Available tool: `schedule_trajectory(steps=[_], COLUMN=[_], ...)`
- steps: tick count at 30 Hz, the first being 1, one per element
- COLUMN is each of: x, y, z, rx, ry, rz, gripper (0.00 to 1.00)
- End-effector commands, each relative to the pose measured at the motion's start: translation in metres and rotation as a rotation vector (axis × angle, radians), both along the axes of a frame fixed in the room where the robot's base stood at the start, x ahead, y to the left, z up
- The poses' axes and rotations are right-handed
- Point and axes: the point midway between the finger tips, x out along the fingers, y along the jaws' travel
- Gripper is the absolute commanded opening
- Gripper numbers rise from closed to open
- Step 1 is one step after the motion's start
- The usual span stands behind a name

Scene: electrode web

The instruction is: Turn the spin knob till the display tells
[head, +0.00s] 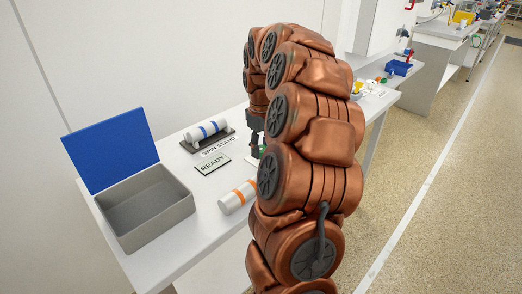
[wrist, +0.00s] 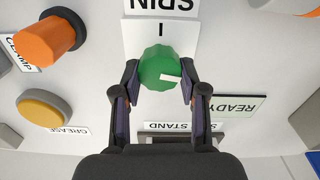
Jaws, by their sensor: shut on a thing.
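The green spin knob (wrist: 160,65) shows in the wrist view below the SPIN label (wrist: 160,8), which appears upside down. Its white pointer lies toward the right of the picture, off the mark "I" above the knob. My gripper (wrist: 160,90) is shut on the knob, one finger at each side. The display (wrist: 238,106) reads READY; it also shows in the head view (head: 212,163). In the head view my gripper (head: 257,140) is partly hidden by my arm, and the knob is mostly hidden.
An orange CLAMP knob (wrist: 50,40) and a yellow GREASE button (wrist: 43,108) are nearby. A blue-banded cylinder (head: 207,131) lies on the spin stand. An orange-banded cylinder (head: 236,197) lies on the table. A grey box (head: 148,210) with an open blue lid stands left.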

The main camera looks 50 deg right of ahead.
Motion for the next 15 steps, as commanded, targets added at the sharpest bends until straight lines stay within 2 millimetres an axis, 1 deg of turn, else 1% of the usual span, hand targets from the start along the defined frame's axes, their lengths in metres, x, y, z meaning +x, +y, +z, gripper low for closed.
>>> schedule_trajectory(steps=[15], x=[-0.0003], y=[-0.0024], z=[-0.0006], rx=[-0.001], ry=[-0.003], rz=[-0.49], gripper=[0.07])
